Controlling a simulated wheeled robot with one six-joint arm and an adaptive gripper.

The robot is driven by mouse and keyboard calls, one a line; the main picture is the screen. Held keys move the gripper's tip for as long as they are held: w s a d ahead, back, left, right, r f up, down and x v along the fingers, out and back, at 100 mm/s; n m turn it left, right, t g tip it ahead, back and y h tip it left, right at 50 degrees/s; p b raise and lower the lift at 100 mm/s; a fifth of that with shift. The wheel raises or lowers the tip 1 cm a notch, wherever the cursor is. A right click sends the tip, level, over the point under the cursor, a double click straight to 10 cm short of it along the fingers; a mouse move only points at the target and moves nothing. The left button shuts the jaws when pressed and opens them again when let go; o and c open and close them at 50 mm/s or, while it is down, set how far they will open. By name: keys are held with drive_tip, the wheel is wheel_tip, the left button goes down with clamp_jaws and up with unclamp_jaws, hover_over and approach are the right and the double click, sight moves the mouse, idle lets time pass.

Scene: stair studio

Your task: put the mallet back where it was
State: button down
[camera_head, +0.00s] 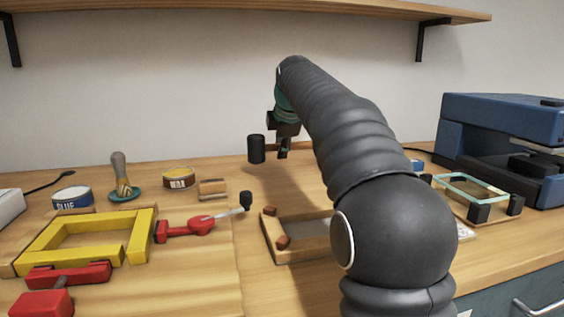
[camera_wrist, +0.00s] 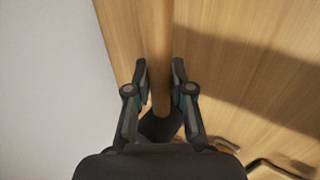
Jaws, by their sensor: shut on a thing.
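The mallet has a black cylindrical head (camera_head: 256,149), which shows just left of my gripper (camera_head: 283,148) in the head view, held above the bench near the wall. In the wrist view its pale wooden handle (camera_wrist: 160,50) runs between the two fingers of my gripper (camera_wrist: 160,68). The fingers are closed on the handle. A dark rounded part shows below the fingers there; I cannot tell whether it is the mallet head. My arm hides part of the bench behind and to the right of it.
A small wooden frame (camera_head: 272,247) lies in front of my gripper. To the left are a yellow frame (camera_head: 133,240), a red-handled tool (camera_head: 190,228), a blue-labelled tin (camera_head: 72,197) and a second tin (camera_head: 179,180). A blue machine (camera_head: 500,130) stands right. A shelf (camera_head: 250,8) hangs above.

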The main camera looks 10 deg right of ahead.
drive_tip(key=shift+f+b, duration=0.4)
drive_tip(key=shift+f, duration=1.5)
drive_tip(key=shift+f, duration=0.1)
drive_tip(key=c, duration=1.3)
unclamp_jaws()
drive_tip(key=p+v, duration=0.1)
drive_tip(key=v, duration=1.1)
drive_tip(key=shift+d, duration=0.1)
